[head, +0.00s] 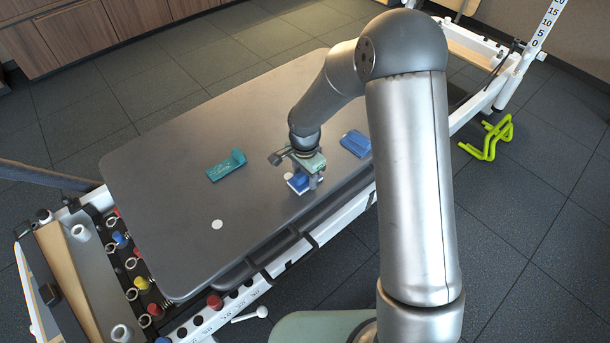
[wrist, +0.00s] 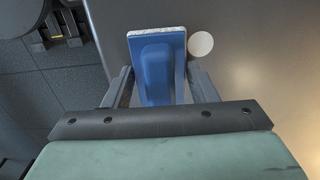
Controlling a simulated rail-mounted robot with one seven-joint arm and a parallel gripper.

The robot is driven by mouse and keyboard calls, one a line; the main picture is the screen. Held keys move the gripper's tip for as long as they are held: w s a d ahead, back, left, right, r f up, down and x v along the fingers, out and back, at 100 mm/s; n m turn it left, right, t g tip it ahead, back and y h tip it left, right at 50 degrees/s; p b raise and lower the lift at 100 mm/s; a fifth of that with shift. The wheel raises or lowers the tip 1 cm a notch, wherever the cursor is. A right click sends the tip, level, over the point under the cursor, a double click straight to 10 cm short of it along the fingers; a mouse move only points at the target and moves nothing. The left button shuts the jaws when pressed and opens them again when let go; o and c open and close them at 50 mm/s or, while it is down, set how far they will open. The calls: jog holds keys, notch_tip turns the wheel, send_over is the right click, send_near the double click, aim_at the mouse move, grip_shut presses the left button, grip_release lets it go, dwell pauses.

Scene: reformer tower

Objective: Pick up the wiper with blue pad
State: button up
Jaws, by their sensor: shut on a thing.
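My gripper (head: 303,181) is over the grey padded bed and shut on a blue wiper (head: 297,182). In the wrist view this wiper (wrist: 157,66) has a blue body with a raised blue grip and a thin whitish layer along its far edge. The fingers (wrist: 162,88) stand at its left and right sides. Its underside is hidden, and I cannot tell whether it touches the bed. A second blue wiper-like piece (head: 356,143) lies on the bed to the right of my gripper. A teal wiper-like piece (head: 227,165) lies to the left.
The grey bed (head: 160,190) is mostly clear. A white disc (head: 217,225) lies on its near left part. A white disc (wrist: 200,44) shows right of the held wiper in the wrist view. Coloured knobs and rings (head: 138,282) line the left end. A green frame (head: 487,139) stands on the floor.

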jog(key=shift+r, duration=0.6)
jog(key=r, duration=0.1)
jog(key=r+p, duration=0.1)
jog(key=shift+s+d+r, duration=0.1)
jog(key=shift+s+r, duration=0.1)
jog(key=shift+r, duration=0.2)
jog(key=s+d+r+p, duration=0.2)
jog(key=s+d+r, duration=0.3)
jog(key=s+r, duration=0.4)
jog(key=s, duration=0.3)
jog(key=shift+s, duration=0.3)
